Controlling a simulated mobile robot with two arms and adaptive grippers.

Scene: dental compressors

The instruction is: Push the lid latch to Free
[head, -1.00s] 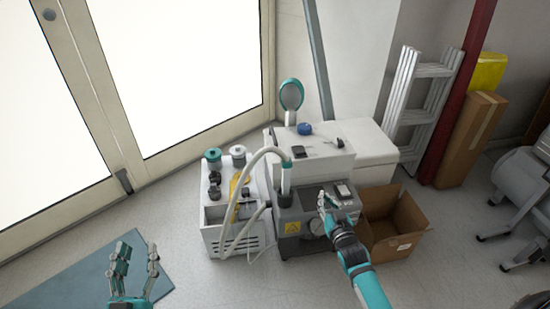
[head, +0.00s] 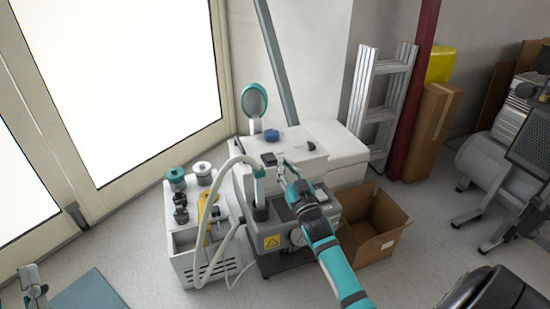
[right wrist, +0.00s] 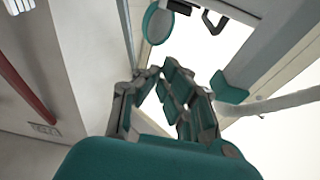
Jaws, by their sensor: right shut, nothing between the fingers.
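The white compressor housing (head: 240,172) stands against the wall, with a small dark block (head: 268,159) and a small dark lever-like part (head: 311,146) on its top. I cannot tell which of these is the lid latch, and no "Free" marking is readable. My right gripper (head: 284,166) is shut and empty, its fingertips at the front edge of the white top, near the dark block; contact cannot be told. In the right wrist view its fingers (right wrist: 165,90) point toward the wall and window, and no latch shows. My left gripper (head: 35,285) is at the lower left edge, seen side-on.
A grey unit (head: 272,242) with a yellow warning label stands below the right gripper. A white hose (head: 218,195) arches to its left, near a white bottle caddy (head: 185,255). An open cardboard box (head: 385,215) sits to the right. A round teal-rimmed mirror-like part (head: 254,100) stands behind.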

